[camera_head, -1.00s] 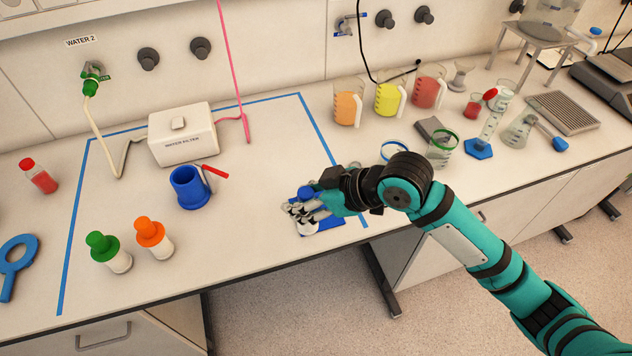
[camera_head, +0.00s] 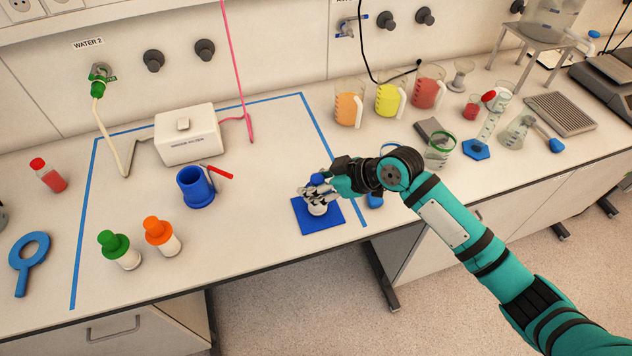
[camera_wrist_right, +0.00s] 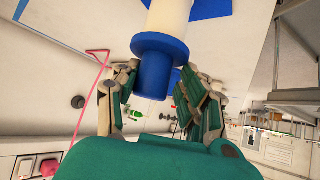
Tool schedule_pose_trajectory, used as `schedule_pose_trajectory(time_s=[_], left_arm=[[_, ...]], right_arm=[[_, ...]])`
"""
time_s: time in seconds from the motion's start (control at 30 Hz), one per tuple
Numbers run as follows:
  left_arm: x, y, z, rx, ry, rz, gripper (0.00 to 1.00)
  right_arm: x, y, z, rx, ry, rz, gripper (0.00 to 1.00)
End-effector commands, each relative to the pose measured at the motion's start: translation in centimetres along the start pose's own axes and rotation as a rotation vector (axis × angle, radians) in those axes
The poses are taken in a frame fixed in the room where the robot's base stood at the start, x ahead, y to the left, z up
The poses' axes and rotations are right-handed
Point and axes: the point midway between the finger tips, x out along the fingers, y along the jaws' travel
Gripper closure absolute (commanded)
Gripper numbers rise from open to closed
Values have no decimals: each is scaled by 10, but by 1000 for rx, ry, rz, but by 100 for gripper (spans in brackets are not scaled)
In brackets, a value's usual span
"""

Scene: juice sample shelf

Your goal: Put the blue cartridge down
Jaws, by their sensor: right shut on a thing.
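The blue cartridge has a white body (camera_head: 318,209) and a blue cap (camera_head: 317,178), mostly covered by my fingers in the head view. My right gripper (camera_head: 313,192) is shut on it. In the wrist view the blue cap (camera_wrist_right: 155,65) sits between the fingers of my right gripper (camera_wrist_right: 158,88). The cartridge appears upright over the blue square mat (camera_head: 304,218). I cannot tell whether its base touches the mat. My left gripper is not in view.
An orange-capped cartridge (camera_head: 161,234) and a green-capped one (camera_head: 118,249) stand at left. A blue cup (camera_head: 195,188) stands nearer, by the white water filter box (camera_head: 188,135). Several beakers, including a red one (camera_head: 427,88), stand at back right. The bench between cup and mat is clear.

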Motion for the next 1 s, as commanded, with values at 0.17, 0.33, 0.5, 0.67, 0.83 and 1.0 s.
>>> schedule_pose_trajectory(time_s=[0.17, 0.33, 0.5, 0.67, 0.83, 1.0], left_arm=[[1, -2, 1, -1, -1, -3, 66], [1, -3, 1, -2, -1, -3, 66], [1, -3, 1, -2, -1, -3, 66], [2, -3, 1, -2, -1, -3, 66], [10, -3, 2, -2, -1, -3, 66], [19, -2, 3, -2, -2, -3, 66]], right_arm=[[1, 0, 2, 0, 0, 0, 49], [1, 0, 2, 0, -1, 0, 35], [1, 0, 2, 0, -1, 0, 35], [-7, 1, 1, 0, 0, 2, 35], [-37, 1, 2, -3, -1, 4, 35], [-74, 2, 2, -3, -1, 5, 35]])
